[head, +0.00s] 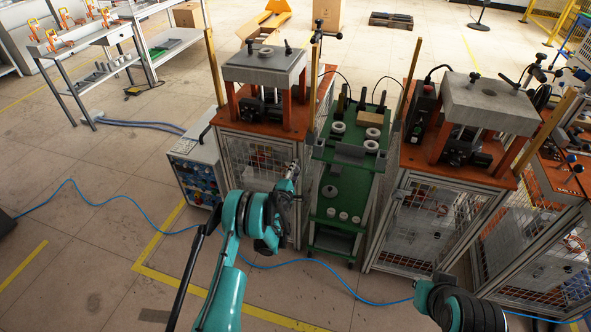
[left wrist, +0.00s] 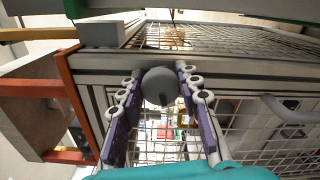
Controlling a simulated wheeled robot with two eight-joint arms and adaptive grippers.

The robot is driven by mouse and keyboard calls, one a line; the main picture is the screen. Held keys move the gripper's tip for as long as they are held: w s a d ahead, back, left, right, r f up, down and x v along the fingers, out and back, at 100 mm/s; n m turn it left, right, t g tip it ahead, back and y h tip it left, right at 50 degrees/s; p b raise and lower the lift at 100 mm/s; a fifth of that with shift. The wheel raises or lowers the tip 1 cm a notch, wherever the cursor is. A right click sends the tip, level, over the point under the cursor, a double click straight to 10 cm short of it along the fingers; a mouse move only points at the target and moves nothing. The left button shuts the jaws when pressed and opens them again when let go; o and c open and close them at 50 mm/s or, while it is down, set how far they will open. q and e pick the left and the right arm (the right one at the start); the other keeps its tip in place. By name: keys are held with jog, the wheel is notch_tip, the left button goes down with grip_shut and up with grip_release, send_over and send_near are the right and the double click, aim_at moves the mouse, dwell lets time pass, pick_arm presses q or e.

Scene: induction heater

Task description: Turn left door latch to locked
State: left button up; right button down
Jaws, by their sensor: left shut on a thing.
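The left heater cabinet (head: 262,160) has a wire-mesh door in an aluminium frame. My left gripper (head: 292,170) is at the upper right edge of that door. In the left wrist view my left gripper (left wrist: 158,76) has its two purple fingers on either side of a round dark-grey latch knob (left wrist: 160,87), shut on it. In the head view the latch is hidden behind the gripper. I cannot tell whether the latch is locked. Only part of my right arm shows at the lower right; its gripper is out of the frame.
A green cart (head: 330,190) with several ring-shaped parts stands just right of the left cabinet. A second cabinet (head: 430,225) stands beyond it. A control box (head: 195,165) is on the left. A blue hose (head: 110,207) crosses the open floor.

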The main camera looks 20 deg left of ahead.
pick_arm(q)
jog(key=shift+m, duration=1.3)
jog(key=o, duration=1.2)
jog(key=shift+f, duration=0.1)
jog(key=shift+c, duration=0.2)
